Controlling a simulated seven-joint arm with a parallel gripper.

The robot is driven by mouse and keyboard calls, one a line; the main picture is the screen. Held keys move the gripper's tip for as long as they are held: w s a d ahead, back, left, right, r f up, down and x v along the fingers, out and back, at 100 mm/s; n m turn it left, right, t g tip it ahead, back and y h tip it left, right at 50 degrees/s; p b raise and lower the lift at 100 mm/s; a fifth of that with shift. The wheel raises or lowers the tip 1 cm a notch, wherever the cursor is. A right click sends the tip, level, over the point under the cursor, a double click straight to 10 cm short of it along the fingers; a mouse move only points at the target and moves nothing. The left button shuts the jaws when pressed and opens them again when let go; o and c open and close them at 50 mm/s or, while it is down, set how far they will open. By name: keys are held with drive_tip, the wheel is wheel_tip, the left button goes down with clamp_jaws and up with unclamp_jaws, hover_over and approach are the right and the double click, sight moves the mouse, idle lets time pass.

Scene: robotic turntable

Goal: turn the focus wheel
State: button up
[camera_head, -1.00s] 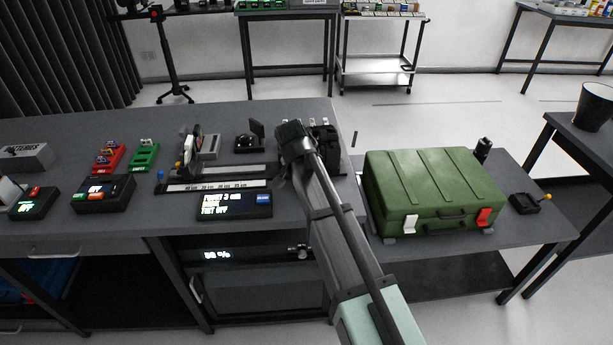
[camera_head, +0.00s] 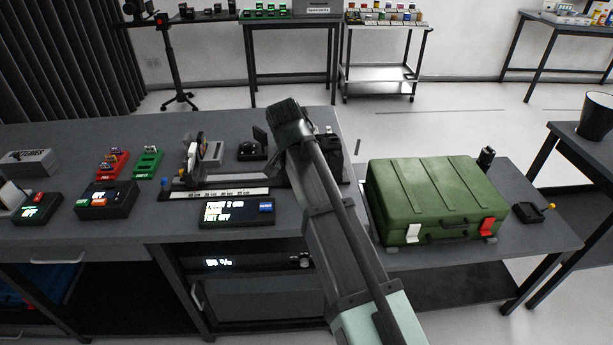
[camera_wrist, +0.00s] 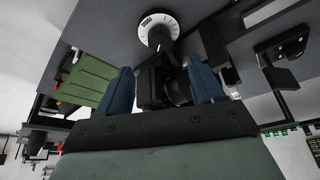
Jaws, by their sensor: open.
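A round white dial with dark marks on its rim (camera_wrist: 157,31), which looks like the focus wheel, shows at the top of the wrist view. My gripper (camera_wrist: 162,84) is open, with its two blue fingers apart. The dial lies beyond the fingertips, roughly in line with the gap between them. A dark block with a round lens-like part (camera_wrist: 177,88) shows between and behind the fingers. In the head view my arm hides the gripper and the dial. I cannot tell whether a finger touches anything.
A ruled rail (camera_head: 215,193) and a lit display (camera_head: 236,212) are on the bench left of my arm. A black device (camera_head: 328,158) stands close to my wrist. A green case (camera_head: 425,195) sits on the lower table at right.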

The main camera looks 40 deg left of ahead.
drive_tip(key=shift+v, duration=2.05)
drive_tip(key=w+d+m, duration=0.1)
drive_tip(key=w+d, duration=0.5)
drive_tip(key=a+f+n+y, duration=0.1)
drive_tip(key=a+f+n, duration=0.1)
drive_tip(key=f+n, duration=0.1)
drive_tip(key=a+f+n+g+y, duration=0.1)
drive_tip(key=a+f+n, duration=0.1)
drive_tip(key=f, duration=0.3)
drive_tip(key=a+f+n, duration=0.2)
drive_tip(key=f+n, duration=0.2)
drive_tip(key=n, duration=0.1)
drive_tip(key=shift+s+a+f+g+y, duration=0.25)
drive_tip(key=shift+a+f+g+y, duration=0.15)
drive_tip(key=shift+c, duration=0.5)
